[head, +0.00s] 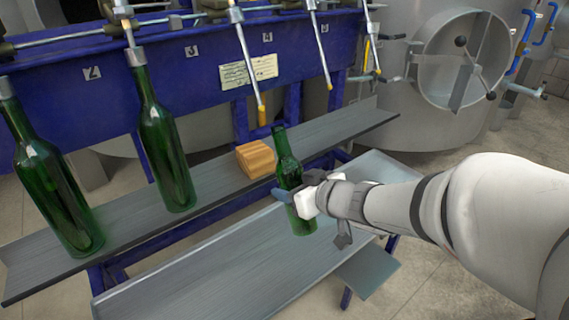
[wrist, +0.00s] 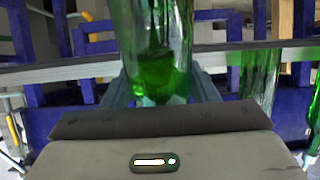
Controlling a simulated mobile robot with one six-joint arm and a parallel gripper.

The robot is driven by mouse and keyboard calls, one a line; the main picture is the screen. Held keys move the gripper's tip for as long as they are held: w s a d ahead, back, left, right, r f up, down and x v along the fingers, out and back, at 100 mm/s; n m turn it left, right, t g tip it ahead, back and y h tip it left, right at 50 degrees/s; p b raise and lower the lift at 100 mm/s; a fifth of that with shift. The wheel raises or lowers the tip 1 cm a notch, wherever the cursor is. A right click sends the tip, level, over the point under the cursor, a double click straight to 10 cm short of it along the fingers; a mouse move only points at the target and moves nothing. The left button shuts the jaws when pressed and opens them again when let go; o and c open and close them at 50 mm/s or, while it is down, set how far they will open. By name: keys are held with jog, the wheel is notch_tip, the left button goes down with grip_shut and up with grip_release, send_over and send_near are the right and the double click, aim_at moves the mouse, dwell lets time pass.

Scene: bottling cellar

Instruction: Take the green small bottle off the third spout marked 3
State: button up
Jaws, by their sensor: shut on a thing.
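A green small bottle (head: 287,150) is upright in my gripper (head: 296,196), in front of the shelf's front edge and clear of any spout. My gripper is shut around its lower body. In the wrist view the same bottle (wrist: 152,45) stands between the fingers, its top out of frame. The spout (head: 250,68) right of the plate marked 3 (head: 191,51) hangs with nothing on its tip. A wooden block (head: 255,158) sits on the shelf below it.
Two taller green bottles (head: 167,150) (head: 55,190) hang on the left spouts over the grey upper shelf (head: 330,128). Free spouts (head: 320,50) are on the right. A lower grey shelf (head: 210,280) is empty. A steel tank (head: 430,100) stands behind right.

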jog(key=shift+f+b+v, duration=0.1)
jog(key=shift+b+v, duration=0.4)
jog(key=shift+v, duration=0.3)
jog(key=shift+f+b+v, duration=0.15)
jog(key=shift+b+v, duration=0.3)
jog(key=shift+v, duration=0.35)
jog(key=shift+s, duration=0.1)
jog(key=shift+f, duration=0.1)
